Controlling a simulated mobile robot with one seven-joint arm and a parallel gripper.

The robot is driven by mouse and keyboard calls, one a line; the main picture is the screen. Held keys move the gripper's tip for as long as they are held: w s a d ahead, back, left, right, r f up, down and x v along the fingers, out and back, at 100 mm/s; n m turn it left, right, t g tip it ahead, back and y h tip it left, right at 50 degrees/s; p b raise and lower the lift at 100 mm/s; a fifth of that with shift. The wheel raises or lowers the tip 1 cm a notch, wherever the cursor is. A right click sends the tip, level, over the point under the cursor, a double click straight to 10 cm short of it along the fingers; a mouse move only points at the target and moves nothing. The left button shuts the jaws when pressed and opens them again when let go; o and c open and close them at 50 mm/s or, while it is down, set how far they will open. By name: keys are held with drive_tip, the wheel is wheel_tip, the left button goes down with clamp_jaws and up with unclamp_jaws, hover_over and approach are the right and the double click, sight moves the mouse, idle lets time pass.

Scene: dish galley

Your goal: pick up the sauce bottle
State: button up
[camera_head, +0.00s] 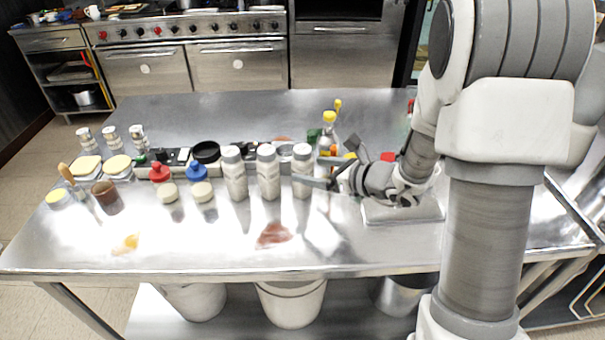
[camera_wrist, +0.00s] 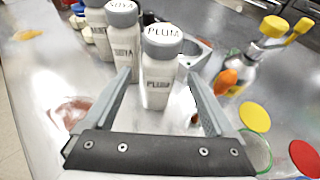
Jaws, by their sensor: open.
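A white bottle with a grey cap marked PLUM (camera_wrist: 160,72) stands upright in the wrist view, framed between my fingers. In the head view it appears to be the rightmost white bottle (camera_head: 302,165) of a row of three. My gripper (camera_wrist: 158,78) is open and empty; it also shows in the head view (camera_head: 314,171), reaching in from the right at the bottle's side. I cannot tell whether a finger touches it. A similar bottle marked SOYA (camera_wrist: 124,40) stands just to its left, close to the left finger. The task does not say which sauce.
A clear bottle with a yellow cap (camera_wrist: 245,65) stands right of the fingers. Red and blue lidded jars (camera_head: 196,173) and several shakers (camera_head: 110,139) stand further left. A reddish spill (camera_head: 273,235) lies on the steel table (camera_head: 340,255); its front is mostly clear.

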sight(310, 169)
drive_tip(key=x, duration=0.4)
clamp_jaws()
idle(0.4)
